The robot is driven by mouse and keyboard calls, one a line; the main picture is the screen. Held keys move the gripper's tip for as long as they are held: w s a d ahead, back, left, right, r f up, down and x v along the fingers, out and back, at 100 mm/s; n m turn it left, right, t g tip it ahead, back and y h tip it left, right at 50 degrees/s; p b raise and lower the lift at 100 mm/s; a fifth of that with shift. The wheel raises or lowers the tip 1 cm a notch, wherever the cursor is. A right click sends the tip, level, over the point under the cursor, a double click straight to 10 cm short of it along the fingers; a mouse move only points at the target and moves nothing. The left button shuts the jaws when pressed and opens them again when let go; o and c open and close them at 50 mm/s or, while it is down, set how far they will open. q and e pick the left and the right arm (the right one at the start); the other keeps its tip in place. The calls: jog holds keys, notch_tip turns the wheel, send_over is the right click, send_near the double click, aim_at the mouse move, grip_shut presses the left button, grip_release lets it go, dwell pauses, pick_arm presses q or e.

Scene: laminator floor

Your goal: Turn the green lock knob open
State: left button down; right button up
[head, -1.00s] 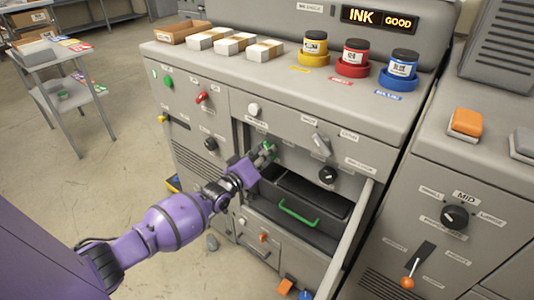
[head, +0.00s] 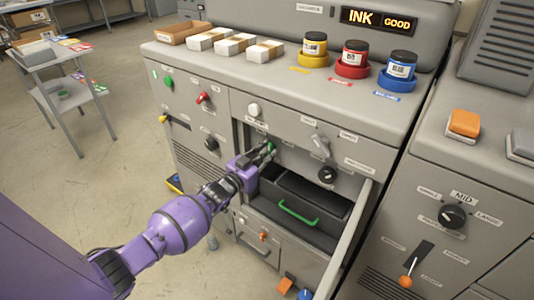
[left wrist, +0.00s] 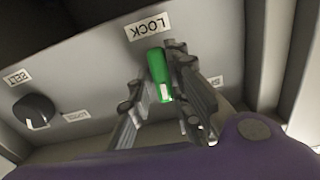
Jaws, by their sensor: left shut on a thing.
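The green lock knob (left wrist: 160,75) is under a "LOCK" label (left wrist: 147,27) in the left wrist view, on a grey panel inside the machine's opening. A white mark shows at one end of it. My left gripper (left wrist: 163,88) is at the knob, with a finger on each side, and is shut on it. In the head view the left gripper (head: 266,153) reaches into the opening, and only a bit of green shows between its fingers. The right gripper is in neither view.
A black knob (left wrist: 38,110) by a "BELT" label is left of the lock knob in the wrist view. In the head view, a dark drawer with a green handle (head: 299,213) is below right of the gripper. The open door (head: 343,240) stands at the right.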

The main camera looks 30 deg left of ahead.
pick_arm(q)
jog(key=m, duration=0.4)
jog(key=shift+f, duration=0.15)
jog(key=shift+m, duration=1.9)
jog(key=c, duration=1.6)
grip_release()
jog(key=shift+s+a, duration=0.1)
jog(key=s, duration=0.4)
jog(key=s+a, duration=0.1)
jog(key=s, duration=0.6)
jog(key=shift+s+a, duration=0.3)
jog(key=shift+s, duration=0.1)
